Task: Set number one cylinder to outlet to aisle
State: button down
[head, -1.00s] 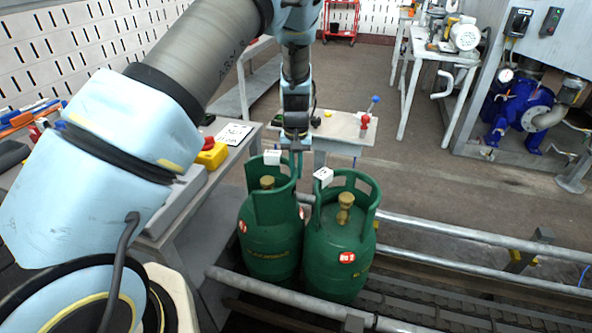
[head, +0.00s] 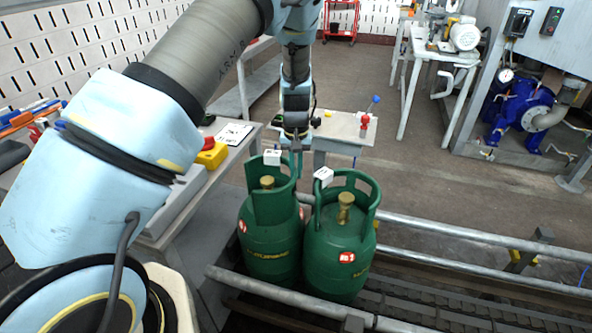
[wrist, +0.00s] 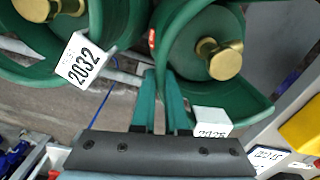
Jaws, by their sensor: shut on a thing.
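Two green gas cylinders with brass valves stand upright side by side on the conveyor. The left cylinder (head: 270,240) has a white tag on its collar. My gripper (head: 296,165) is shut on the collar of the left cylinder, at the side facing the right one. In the wrist view my gripper fingers (wrist: 160,85) close on the collar of that cylinder (wrist: 205,45), whose tag is partly hidden. The other cylinder (wrist: 118,25) carries a tag reading 2032.
Metal rails (head: 450,232) flank the conveyor (head: 410,305), whose right part is empty. A small table (head: 340,128) with a red knob stands behind the cylinders. A grey bench (head: 225,150) with a yellow and red button box is at left. Blue pump machinery (head: 520,110) stands at far right.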

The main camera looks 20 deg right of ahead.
jog(key=shift+w, duration=0.1)
jog(key=shift+w+d+n+b, duration=0.2)
jog(key=shift+w+n+b, duration=0.1)
jog(key=shift+w+n, duration=1.25)
jog(key=shift+w+a+n, duration=0.1)
jog(key=shift+w+n, duration=0.25)
jog(key=shift+n, duration=0.5)
jog(key=shift+w+a+n, duration=0.1)
jog(key=shift+w+n, duration=0.25)
jog(key=shift+n, duration=0.45)
jog(key=c, duration=0.9)
grip_release()
jog(key=shift+c, duration=0.2)
notch_tip(320, 180, up, 11)
jog(key=b, duration=0.3)
